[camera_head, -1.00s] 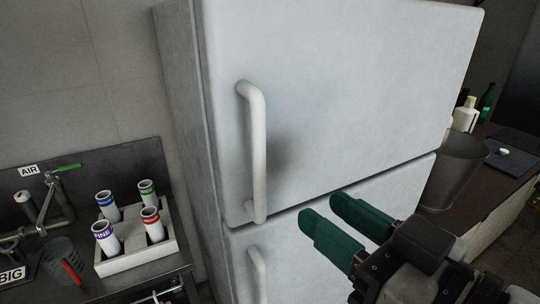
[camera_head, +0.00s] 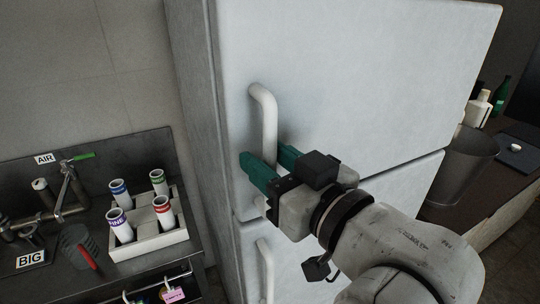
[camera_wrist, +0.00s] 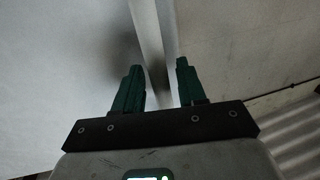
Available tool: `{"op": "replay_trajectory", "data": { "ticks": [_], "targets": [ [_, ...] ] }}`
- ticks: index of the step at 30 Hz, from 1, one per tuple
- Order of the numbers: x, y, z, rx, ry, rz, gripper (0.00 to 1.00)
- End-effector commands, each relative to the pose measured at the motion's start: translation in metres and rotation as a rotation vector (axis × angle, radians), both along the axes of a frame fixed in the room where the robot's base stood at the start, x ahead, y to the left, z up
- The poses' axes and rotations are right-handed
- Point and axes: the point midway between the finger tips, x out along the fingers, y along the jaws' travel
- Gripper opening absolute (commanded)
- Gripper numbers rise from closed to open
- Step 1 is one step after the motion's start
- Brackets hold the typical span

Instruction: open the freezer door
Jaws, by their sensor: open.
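The white fridge-freezer has an upper door (camera_head: 350,75) with a vertical white handle (camera_head: 264,108) near its left edge, and a lower door with its own handle (camera_head: 266,270). Both doors look shut. My gripper (camera_head: 263,162) is open, its green fingers at the lower part of the upper handle. In the wrist view the handle (camera_wrist: 148,40) runs between the two green fingers (camera_wrist: 155,80), with a gap to each. My gripper hides the handle's lower part in the head view.
A dark counter on the left carries a white holder (camera_head: 160,242) with several labelled tubes, a tap (camera_head: 68,185) and a dark cup (camera_head: 78,245). On the right a grey bin (camera_head: 462,165) and bottles stand by the fridge. Bare wall lies at upper left.

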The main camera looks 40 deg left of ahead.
Motion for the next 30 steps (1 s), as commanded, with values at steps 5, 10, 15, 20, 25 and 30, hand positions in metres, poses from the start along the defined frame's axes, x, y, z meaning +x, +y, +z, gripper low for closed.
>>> {"op": "replay_trajectory", "data": {
  "ticks": [5, 10, 15, 20, 25, 30],
  "targets": [
    [0.0000, 0.0005, 0.0000, 0.000, -0.001, 0.000, 0.40],
    [0.0000, 0.0004, 0.0001, 0.001, -0.001, 0.000, 0.30],
    [0.0000, 0.0003, 0.0001, 0.001, 0.000, 0.000, 0.14],
    [-0.0001, 0.0002, 0.0001, 0.001, 0.000, 0.000, 0.00],
    [0.0000, 0.0001, 0.0002, 0.001, 0.000, 0.000, 0.00],
    [0.0000, 0.0001, 0.0002, 0.001, 0.000, 0.000, 0.00]
  ]
}}
